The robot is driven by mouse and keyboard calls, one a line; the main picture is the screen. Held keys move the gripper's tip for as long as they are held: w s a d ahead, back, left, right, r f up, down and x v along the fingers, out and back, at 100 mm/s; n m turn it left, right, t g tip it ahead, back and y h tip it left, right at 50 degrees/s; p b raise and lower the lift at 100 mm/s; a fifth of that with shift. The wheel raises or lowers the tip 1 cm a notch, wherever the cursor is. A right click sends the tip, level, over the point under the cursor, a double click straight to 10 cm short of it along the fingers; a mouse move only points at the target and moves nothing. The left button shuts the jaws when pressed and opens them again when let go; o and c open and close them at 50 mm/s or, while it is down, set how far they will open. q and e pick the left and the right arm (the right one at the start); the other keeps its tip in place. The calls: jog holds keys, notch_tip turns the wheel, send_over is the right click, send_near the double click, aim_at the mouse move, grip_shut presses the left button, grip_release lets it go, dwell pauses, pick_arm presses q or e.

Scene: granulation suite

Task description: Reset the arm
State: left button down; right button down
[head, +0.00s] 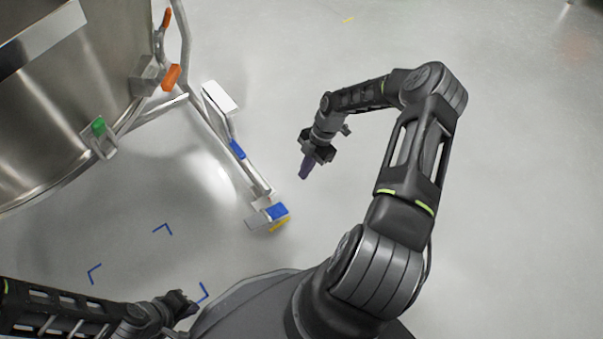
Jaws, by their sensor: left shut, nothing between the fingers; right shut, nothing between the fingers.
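My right arm reaches up from the bottom, bends at the elbow on the upper right and comes back left. Its gripper (305,170) is shut and empty, pointing down over the bare floor at the centre. My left arm comes in along the bottom left edge. Its gripper (188,303) is shut and empty, low in the picture beside my base. Neither gripper touches anything that I can see.
A large steel vessel (60,110) with a tubular frame (185,50) stands at the upper left. A frame leg ends in a foot with a blue block (277,211), left of my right gripper. Blue corner marks (163,229) lie on the floor. The floor (530,150) at right is clear.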

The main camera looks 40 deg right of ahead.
dwell(0.5)
